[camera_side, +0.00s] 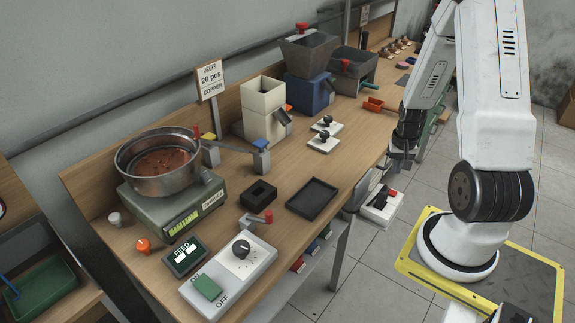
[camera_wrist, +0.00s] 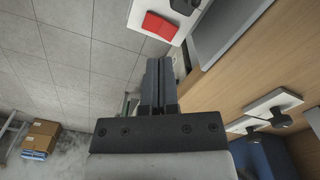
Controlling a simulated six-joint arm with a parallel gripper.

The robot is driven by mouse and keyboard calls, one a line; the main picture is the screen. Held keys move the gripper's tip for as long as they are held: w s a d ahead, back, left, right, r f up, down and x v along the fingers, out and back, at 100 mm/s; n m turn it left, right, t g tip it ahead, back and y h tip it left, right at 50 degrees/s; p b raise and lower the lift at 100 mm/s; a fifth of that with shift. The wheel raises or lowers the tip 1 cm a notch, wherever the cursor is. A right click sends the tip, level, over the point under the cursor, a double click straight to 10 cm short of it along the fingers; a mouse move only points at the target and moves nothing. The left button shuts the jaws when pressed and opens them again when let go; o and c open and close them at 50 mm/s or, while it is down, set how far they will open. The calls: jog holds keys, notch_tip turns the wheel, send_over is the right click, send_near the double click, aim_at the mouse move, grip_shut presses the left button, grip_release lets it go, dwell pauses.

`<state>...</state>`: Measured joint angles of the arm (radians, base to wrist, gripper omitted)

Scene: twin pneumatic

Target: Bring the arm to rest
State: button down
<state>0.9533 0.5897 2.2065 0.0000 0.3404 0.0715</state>
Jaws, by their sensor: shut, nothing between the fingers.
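My gripper (camera_side: 401,163) hangs beside the right long edge of the wooden bench (camera_side: 345,165), pointing down. In the wrist view my gripper (camera_wrist: 158,62) shows its two dark fingers pressed together with nothing between them. Grey floor tiles (camera_wrist: 85,60) lie behind the fingers on the left of that view. The bench top (camera_wrist: 245,75) is on the right of it. The fingers appear apart from everything around them, though the gap to the bench edge is hard to judge.
A white switch box (camera_side: 381,206) sits just below my gripper beside the bench. On the bench are a black tray (camera_side: 312,198), a bowl feeder (camera_side: 158,162), a control panel (camera_side: 228,275), a cream hopper (camera_side: 263,105) and a blue hopper unit (camera_side: 308,92). The floor at right is mostly clear.

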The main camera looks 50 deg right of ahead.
jog(key=w+a+r+n+t, duration=0.1)
jog(key=w+a+r+n, duration=0.25)
jog(key=a, duration=0.25)
jog(key=w+a+r+n, duration=0.2)
jog(key=w+a+r, duration=0.1)
jog(key=w+a, duration=0.25)
jog(key=a+r+n, duration=0.2)
jog(key=a+n, duration=0.1)
jog(key=a, duration=0.5)
jog(key=a+r+n+t, duration=0.1)
jog(key=a+r+n, duration=0.2)
jog(key=a, duration=0.5)
jog(key=shift+s+a+t, duration=0.3)
jog(key=shift+s+a, duration=0.05)
jog(key=shift+s, duration=0.05)
